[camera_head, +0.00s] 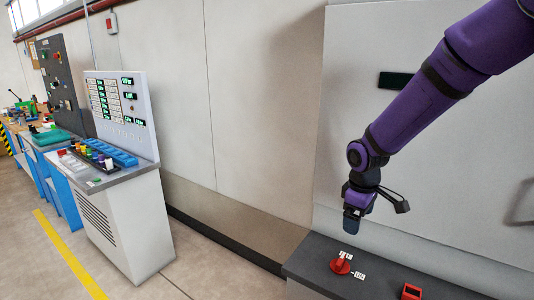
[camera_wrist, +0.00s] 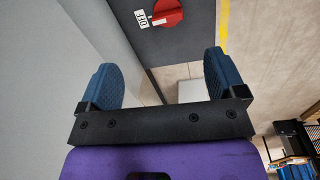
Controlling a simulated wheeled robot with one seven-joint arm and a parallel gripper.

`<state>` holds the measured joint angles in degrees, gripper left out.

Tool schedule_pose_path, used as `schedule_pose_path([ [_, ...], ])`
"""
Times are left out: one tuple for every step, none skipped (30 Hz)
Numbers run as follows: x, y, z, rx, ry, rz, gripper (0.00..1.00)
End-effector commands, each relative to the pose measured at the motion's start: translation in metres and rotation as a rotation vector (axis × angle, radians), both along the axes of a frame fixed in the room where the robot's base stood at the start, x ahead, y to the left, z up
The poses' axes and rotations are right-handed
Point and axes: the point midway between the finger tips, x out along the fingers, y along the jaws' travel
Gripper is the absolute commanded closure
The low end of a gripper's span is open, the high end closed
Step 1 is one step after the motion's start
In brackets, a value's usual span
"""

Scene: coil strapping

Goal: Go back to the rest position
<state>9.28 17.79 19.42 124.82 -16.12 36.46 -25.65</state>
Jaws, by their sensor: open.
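My purple arm reaches in from the upper right in the head view, and my gripper (camera_head: 352,224) points down above a dark ledge (camera_head: 400,284). In the wrist view my gripper (camera_wrist: 160,82) has its two blue pads wide apart with nothing between them. A red rotary knob (camera_head: 340,265) with small white labels sits on the ledge below and slightly left of the gripper. The knob also shows in the wrist view (camera_wrist: 168,12), ahead of the fingertips and apart from them. One label there reads OFF.
A red square part (camera_head: 411,291) sits on the ledge to the right. A grey wall panel (camera_head: 430,180) stands behind the arm. A control console (camera_head: 125,115) and blue workbenches stand at the left. Floor with a yellow line (camera_head: 70,255) is clear in front of them.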

Motion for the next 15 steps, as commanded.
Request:
schedule_pose_path([
  [-0.008,-0.004,0.018,-0.011,-0.023,-0.031,0.11],
  [-0.013,-0.006,0.027,-0.015,-0.034,-0.051,0.11],
  [-0.019,-0.008,0.038,-0.019,-0.049,-0.078,0.11],
  [-0.024,-0.010,0.046,-0.023,-0.058,-0.099,0.11],
  [-0.030,-0.012,0.055,-0.026,-0.070,-0.119,0.11],
  [-0.037,-0.015,0.065,-0.027,-0.085,-0.148,0.11],
  [-0.042,-0.016,0.073,-0.028,-0.096,-0.168,0.11],
  [-0.048,-0.018,0.081,-0.029,-0.107,-0.189,0.11],
  [-0.056,-0.020,0.091,-0.028,-0.122,-0.217,0.11],
  [-0.062,-0.022,0.098,-0.027,-0.133,-0.237,0.11],
  [-0.069,-0.023,0.105,-0.026,-0.144,-0.258,0.11],
  [-0.077,-0.026,0.114,-0.023,-0.159,-0.286,0.11],
  [-0.084,-0.027,0.120,-0.020,-0.170,-0.307,0.11],
  [-0.091,-0.028,0.127,-0.016,-0.181,-0.328,0.11],
  [-0.100,-0.030,0.135,-0.010,-0.197,-0.355,0.11],
])
